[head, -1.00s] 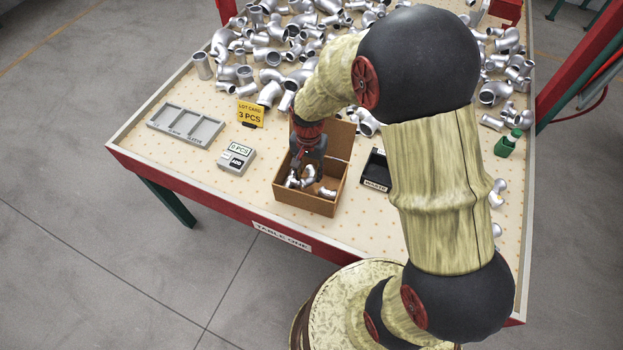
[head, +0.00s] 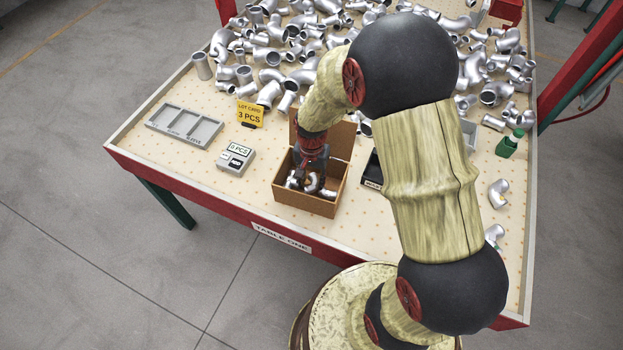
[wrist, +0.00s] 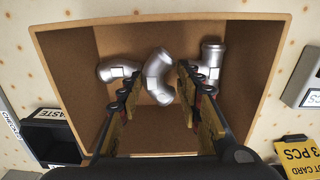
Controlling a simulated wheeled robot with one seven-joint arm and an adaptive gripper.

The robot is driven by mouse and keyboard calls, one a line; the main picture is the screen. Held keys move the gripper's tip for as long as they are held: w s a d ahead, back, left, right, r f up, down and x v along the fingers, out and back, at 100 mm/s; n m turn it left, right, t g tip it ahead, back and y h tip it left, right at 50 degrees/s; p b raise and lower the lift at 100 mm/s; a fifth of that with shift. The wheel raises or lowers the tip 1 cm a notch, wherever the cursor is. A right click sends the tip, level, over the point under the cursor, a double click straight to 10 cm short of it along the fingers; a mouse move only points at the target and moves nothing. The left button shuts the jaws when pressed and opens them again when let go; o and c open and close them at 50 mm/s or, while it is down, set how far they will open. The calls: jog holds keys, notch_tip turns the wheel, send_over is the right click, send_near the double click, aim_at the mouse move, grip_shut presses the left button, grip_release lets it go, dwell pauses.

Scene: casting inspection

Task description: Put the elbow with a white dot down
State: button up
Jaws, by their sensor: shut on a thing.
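My gripper (head: 312,183) is down inside an open cardboard box (head: 305,204). In the wrist view, its two fingers (wrist: 158,92) stand on either side of a silver elbow (wrist: 157,72) and are shut on it. No white dot shows on this elbow. A second silver elbow (wrist: 116,71) lies left of the fingers in the box. A third silver fitting (wrist: 210,62) lies to the right, partly hidden by the right finger. In the head view, the gripper hides much of the box's contents.
A black waste tray (head: 372,170) stands right of the box. A counter reading 0 PCS (head: 236,159), a grey divided tray (head: 184,125) and a yellow lot card (head: 250,114) stand left. Many loose fittings cover the back. Two elbows (head: 498,192) (head: 493,234) lie at right.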

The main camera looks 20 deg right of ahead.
jog(key=shift+f, duration=0.1)
jog(key=o, duration=1.2)
jog(key=shift+o, duration=0.6)
notch_tip(320, 180, up, 13)
jog(key=p, duration=0.3)
notch_tip(320, 180, up, 14)
jog(key=n+t, duration=0.2)
jog(key=n, duration=0.1)
send_over(312, 182)
jog(key=s, duration=0.6)
jog(key=s+r+n+t, duration=0.3)
jog(key=s+r+n, duration=0.2)
jog(key=s+r, duration=0.4)
jog(key=s, duration=0.3)
jog(key=shift+a+t, duration=0.3)
